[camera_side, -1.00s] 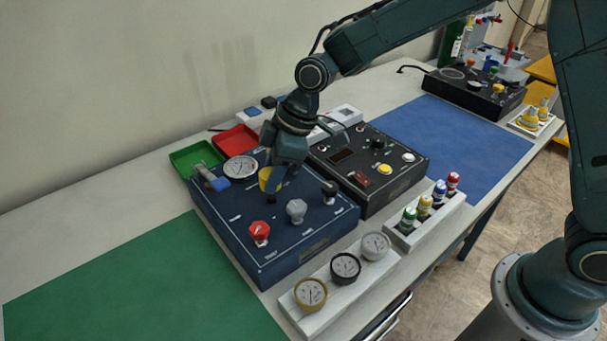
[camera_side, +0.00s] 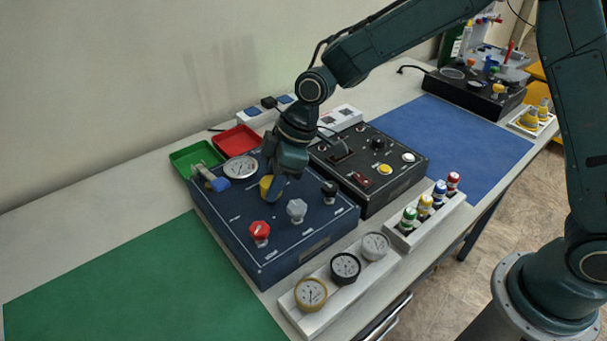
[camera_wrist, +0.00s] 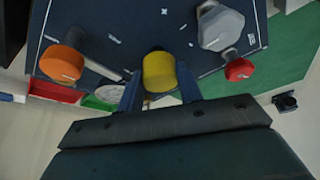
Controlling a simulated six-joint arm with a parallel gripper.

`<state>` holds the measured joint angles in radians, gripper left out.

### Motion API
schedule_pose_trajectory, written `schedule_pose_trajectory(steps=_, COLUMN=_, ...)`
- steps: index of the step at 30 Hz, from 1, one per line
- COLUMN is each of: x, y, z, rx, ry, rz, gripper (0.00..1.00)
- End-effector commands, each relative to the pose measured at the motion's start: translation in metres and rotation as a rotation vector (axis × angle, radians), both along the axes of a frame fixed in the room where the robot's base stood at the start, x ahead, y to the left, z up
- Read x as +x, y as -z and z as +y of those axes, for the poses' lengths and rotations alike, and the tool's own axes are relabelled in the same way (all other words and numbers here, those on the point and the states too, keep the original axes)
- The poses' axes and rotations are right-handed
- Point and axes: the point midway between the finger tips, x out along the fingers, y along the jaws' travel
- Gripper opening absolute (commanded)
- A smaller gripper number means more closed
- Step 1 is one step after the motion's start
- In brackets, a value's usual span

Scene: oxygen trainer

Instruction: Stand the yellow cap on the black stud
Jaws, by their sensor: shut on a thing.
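The yellow cap (camera_side: 265,187) is between the fingers of my gripper (camera_side: 274,191), low over the dark blue panel (camera_side: 238,222). In the wrist view the yellow cap (camera_wrist: 159,70) sits between the two blue fingers of my gripper (camera_wrist: 159,88), which are shut on it. Whether the cap touches the stud or the panel cannot be told.
A grey knob (camera_side: 297,209), a red knob (camera_side: 259,232) and a black knob (camera_side: 329,190) stand on the panel near my gripper. A round gauge (camera_side: 240,168) lies behind. An orange knob (camera_wrist: 62,60) shows in the wrist view. The green mat (camera_side: 130,285) is clear.

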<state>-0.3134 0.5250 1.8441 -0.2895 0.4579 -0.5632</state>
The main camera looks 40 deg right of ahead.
Motion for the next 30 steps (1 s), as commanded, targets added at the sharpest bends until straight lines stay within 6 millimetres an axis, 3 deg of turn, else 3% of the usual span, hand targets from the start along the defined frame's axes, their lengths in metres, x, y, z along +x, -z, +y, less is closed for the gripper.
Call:
schedule_pose_trajectory(steps=27, x=0.0, y=0.019, z=0.0, rx=0.0, ry=0.0, rz=0.0, gripper=0.14)
schedule_pose_trajectory(steps=28, x=0.0, y=0.019, z=0.0, rx=0.0, ry=0.0, rz=0.0, gripper=0.41)
schedule_pose_trajectory(steps=30, x=0.0, y=0.019, z=0.0, rx=0.0, ry=0.0, rz=0.0, gripper=0.55)
